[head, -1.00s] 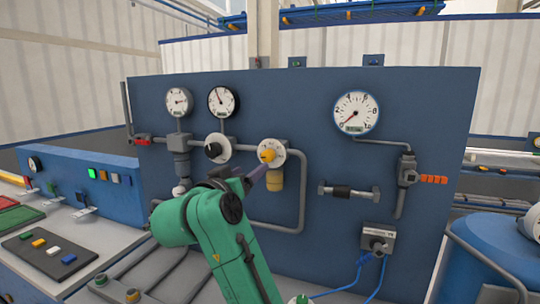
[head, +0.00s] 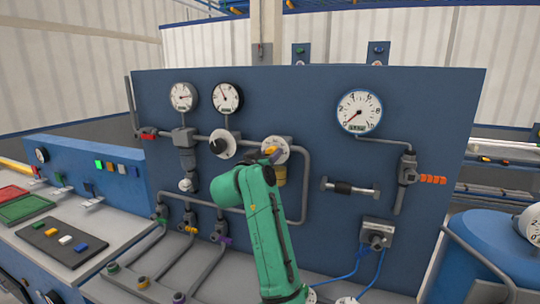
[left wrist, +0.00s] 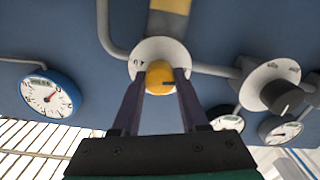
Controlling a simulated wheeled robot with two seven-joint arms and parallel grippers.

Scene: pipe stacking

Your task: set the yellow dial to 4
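The yellow dial (head: 269,151) is a round knob on a white scale plate on the blue panel. In the left wrist view the dial (left wrist: 160,76) sits between the two dark fingertips of my left gripper (left wrist: 161,80), one on each side with little or no gap. I cannot tell whether they press on it. A dark mark shows on the knob, but the scale numbers are too small to read. In the head view the green left arm partly covers the gripper (head: 273,158) at the dial. My right gripper is not in view.
A dark knob on a white plate (head: 223,144) is left of the dial. Grey pipes (head: 304,190) run around it. Two small gauges (head: 183,97) are above left, a large gauge (head: 359,111) above right. A horizontal bar handle (head: 350,188) stands to the right.

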